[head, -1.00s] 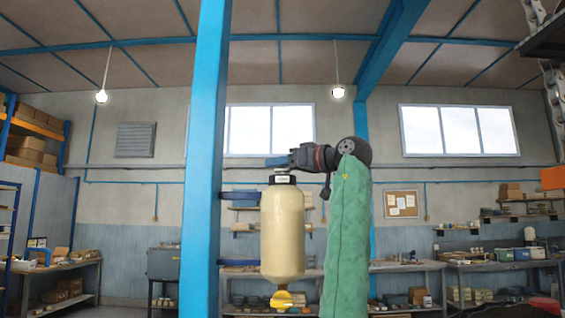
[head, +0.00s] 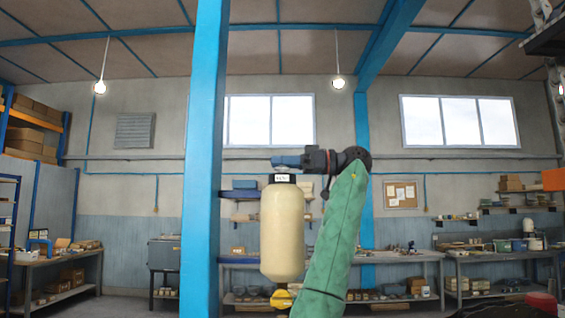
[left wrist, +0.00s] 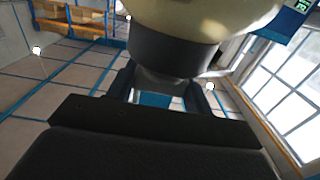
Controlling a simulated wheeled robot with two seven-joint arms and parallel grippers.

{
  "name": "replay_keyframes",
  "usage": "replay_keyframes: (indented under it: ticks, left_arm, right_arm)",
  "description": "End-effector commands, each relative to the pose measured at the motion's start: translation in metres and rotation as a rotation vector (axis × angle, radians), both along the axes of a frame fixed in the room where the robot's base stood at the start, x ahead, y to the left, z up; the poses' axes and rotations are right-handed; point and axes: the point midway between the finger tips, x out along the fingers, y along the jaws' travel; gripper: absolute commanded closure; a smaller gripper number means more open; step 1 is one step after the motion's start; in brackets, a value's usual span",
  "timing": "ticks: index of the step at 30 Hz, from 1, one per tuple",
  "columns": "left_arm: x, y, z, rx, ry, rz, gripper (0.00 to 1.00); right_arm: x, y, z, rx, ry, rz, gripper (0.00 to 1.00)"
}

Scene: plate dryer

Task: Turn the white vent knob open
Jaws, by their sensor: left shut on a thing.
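A cream tank (head: 282,232) hangs upright in the middle of the head view, with a dark cap and small label on top and a yellow valve (head: 282,298) below. My left gripper (head: 287,161) lies level just over the cap, fingers pointing left. The knob is hidden in the head view. My right gripper does not show.
A blue post (head: 204,150) stands close to the left of the tank. My green-sleeved left arm slants down at its right, overlapping the yellow valve's edge. Workbenches (head: 500,253) and shelves stand farther back along the wall.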

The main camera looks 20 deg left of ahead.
Motion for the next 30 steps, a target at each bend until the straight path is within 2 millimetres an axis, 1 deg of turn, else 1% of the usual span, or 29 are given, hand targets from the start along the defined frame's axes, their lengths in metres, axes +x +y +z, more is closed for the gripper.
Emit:
replay_keyframes:
  ticks: [12,13,15,16,24,28,29,30]
  left_arm:
    - [0.000,0.000,0.000,0.000,0.001,0.005,0.72]
    - [0.000,0.000,0.000,0.000,0.001,0.005,0.43]
    - [0.000,0.000,0.000,0.000,0.001,0.005,0.30]
    - [0.000,0.000,0.000,0.000,0.001,0.005,0.27]
    - [0.000,-0.001,0.000,0.000,0.001,0.005,0.27]
    - [0.003,-0.008,-0.001,-0.001,0.002,0.004,0.27]
    - [0.003,-0.012,-0.001,-0.001,0.002,0.003,0.27]
    - [0.005,-0.017,-0.002,-0.002,0.002,0.003,0.27]
  right_arm:
    - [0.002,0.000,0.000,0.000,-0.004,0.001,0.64]
    - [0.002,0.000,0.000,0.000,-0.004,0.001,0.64]
    - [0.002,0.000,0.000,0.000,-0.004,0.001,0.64]
    - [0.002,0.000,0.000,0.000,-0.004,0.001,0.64]
    - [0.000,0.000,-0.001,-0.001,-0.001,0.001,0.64]
    - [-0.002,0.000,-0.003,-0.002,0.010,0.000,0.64]
    - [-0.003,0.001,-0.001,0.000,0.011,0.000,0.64]
    - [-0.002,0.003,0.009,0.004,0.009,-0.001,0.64]
